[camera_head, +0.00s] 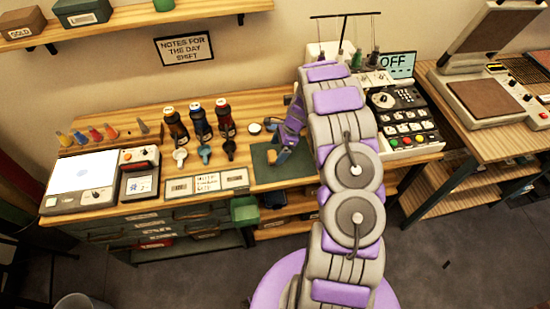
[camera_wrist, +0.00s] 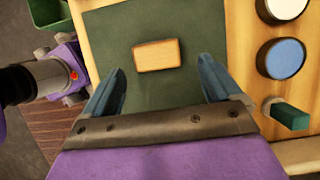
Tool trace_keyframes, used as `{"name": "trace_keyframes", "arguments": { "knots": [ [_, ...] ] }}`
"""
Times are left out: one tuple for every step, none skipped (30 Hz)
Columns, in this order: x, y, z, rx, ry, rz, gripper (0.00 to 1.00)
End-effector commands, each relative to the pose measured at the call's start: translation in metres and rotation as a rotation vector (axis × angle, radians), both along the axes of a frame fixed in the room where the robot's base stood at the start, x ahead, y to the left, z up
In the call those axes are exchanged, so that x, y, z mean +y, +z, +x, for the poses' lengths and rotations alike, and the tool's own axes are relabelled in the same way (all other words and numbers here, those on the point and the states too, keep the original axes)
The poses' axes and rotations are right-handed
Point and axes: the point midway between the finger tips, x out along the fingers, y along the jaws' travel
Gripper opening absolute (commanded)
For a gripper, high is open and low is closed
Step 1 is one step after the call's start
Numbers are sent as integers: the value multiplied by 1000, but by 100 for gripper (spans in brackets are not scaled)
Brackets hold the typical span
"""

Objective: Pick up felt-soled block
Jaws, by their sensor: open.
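In the wrist view a small tan wooden block (camera_wrist: 157,55) lies on a dark green mat (camera_wrist: 190,88), and I take it to be the felt-soled block; its underside is hidden. My gripper (camera_wrist: 162,88) is open and empty, with its two blue-grey fingers wide apart. The block is ahead of the fingers and between their lines, not touching either. In the head view my gripper (camera_head: 281,156) hangs over the green mat (camera_head: 262,170). The block (camera_head: 271,156) shows there as a small tan patch beside the fingers.
Several dark bottles (camera_head: 200,120) stand left of the mat, with small scoops in front. A round white-topped container (camera_head: 255,128) stands behind the mat. The wrist view shows a blue lid (camera_wrist: 286,58) and a green block-like thing (camera_wrist: 291,115) at right. A control console (camera_head: 405,120) stands right of my arm.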

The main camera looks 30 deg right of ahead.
Motion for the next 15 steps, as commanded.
{"name": "trace_keyframes", "arguments": {
  "knots": [
    [5,-9,-1,2,2,-2,92],
    [7,-12,0,1,2,-3,92],
    [9,-16,1,1,3,-4,92],
    [10,-19,1,1,3,-4,92],
    [11,-21,1,1,3,-3,92],
    [10,-23,2,0,3,-2,92],
    [10,-24,2,0,2,0,92],
    [9,-25,2,0,2,1,92],
    [8,-25,2,-1,2,3,92],
    [7,-25,2,-1,2,4,92],
    [7,-25,2,-1,2,4,92],
    [6,-25,2,-2,2,6,92],
    [5,-25,2,-1,3,6,92],
    [4,-25,2,-1,3,7,92],
    [4,-25,2,-1,3,7,88]
  ]
}}
